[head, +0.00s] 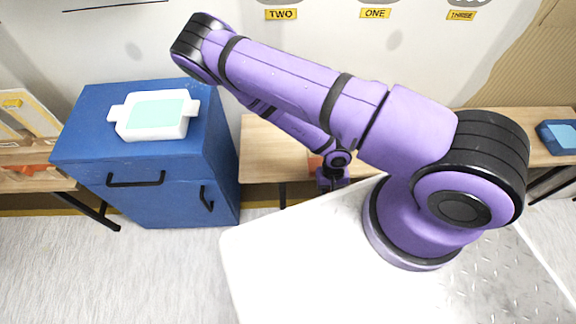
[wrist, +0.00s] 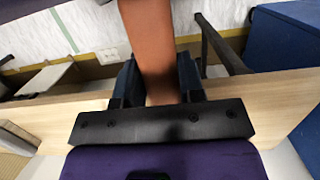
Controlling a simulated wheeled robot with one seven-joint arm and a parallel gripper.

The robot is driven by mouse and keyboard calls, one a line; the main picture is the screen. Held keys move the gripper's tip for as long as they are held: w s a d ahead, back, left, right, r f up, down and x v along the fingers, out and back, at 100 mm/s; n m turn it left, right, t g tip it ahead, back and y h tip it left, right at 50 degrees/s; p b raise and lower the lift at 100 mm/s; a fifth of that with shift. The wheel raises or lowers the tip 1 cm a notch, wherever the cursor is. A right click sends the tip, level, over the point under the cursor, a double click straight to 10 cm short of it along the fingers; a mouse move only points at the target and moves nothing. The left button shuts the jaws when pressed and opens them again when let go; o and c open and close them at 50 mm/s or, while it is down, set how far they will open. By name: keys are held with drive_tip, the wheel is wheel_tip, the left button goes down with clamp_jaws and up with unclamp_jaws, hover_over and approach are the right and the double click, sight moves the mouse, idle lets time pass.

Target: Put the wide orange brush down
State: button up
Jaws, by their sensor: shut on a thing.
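The wide orange brush (wrist: 150,38) shows in the wrist view as a long orange-brown piece between the dark fingers of my gripper (wrist: 160,80). The fingers are shut on it from both sides. It reaches past the top edge of that view, so its far end is hidden. In the head view, a small orange patch (head: 315,163) shows just left of my gripper (head: 333,182), over or in front of the wooden table (head: 262,150). My arm covers most of it. I cannot tell whether the brush touches the table.
A blue cabinet (head: 130,165) with black handles stands left of the table, with a white and mint-green item (head: 153,116) on top. A blue box (head: 558,137) lies on the wooden surface at the right. The wall with labels (head: 375,13) stands behind. The table's left part is bare.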

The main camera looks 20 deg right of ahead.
hover_over(295, 176)
drive_tip(key=shift+f, duration=2.45)
drive_tip(key=shift+f, duration=0.1)
drive_tip(key=o, duration=1)
